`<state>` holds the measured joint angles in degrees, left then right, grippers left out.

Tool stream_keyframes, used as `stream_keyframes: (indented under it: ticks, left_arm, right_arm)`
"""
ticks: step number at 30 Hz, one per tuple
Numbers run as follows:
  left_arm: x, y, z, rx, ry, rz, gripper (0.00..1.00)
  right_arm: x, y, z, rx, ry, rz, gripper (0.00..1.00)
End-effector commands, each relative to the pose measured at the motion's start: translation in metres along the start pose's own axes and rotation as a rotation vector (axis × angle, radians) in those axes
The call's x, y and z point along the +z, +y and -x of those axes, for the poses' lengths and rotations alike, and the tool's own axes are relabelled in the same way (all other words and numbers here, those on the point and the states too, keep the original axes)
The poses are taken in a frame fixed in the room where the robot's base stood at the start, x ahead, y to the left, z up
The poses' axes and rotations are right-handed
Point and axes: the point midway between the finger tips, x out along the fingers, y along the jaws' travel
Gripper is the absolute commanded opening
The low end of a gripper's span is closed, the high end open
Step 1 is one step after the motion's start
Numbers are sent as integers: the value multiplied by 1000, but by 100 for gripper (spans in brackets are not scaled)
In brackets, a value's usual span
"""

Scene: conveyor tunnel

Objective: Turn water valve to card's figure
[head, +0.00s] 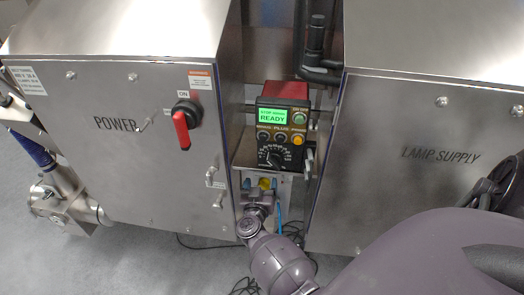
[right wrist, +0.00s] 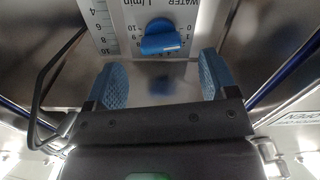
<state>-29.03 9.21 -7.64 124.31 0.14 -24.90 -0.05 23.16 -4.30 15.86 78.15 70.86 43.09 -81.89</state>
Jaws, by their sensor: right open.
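The blue water valve knob (right wrist: 161,38) sits on a pale panel (right wrist: 118,32) marked "WATER l/min", upside down in the right wrist view. Numbers ring the knob; its exact setting cannot be told. My right gripper (right wrist: 163,62) is open, its two blue fingers apart, with the knob just beyond the gap between the tips. Nothing is between the fingers. In the head view my right gripper (head: 260,194) is at the low panel between two steel cabinets and hides most of it. No card with a water figure can be made out. My left gripper is out of view.
A control box (head: 283,133) with a green "READY" display and a black dial stands above the gripper. The POWER cabinet (head: 120,165) with a red switch handle (head: 181,130) is left, the LAMP SUPPLY cabinet (head: 400,130) right. The gap between them is narrow, with cables below.

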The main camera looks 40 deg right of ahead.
Motion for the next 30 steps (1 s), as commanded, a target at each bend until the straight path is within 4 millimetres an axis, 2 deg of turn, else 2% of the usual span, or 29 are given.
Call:
stream_keyframes:
  ticks: [3, 10, 15, 23, 26, 30]
  left_arm:
    - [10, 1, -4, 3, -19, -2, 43]
    - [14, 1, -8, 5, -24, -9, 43]
    - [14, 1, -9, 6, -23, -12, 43]
    - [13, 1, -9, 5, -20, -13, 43]
    - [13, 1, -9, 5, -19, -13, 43]
    - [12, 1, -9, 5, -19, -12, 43]
  right_arm:
    - [6, 0, -20, -1, -2, 5, 79]
    - [3, 0, -48, -1, -1, 3, 79]
    - [0, 0, -56, -1, 0, -1, 79]
    - [-1, 0, -57, -1, 1, -2, 79]
    - [-1, 0, -57, -1, 2, -2, 66]
    - [-1, 0, -57, -1, 1, -2, 45]
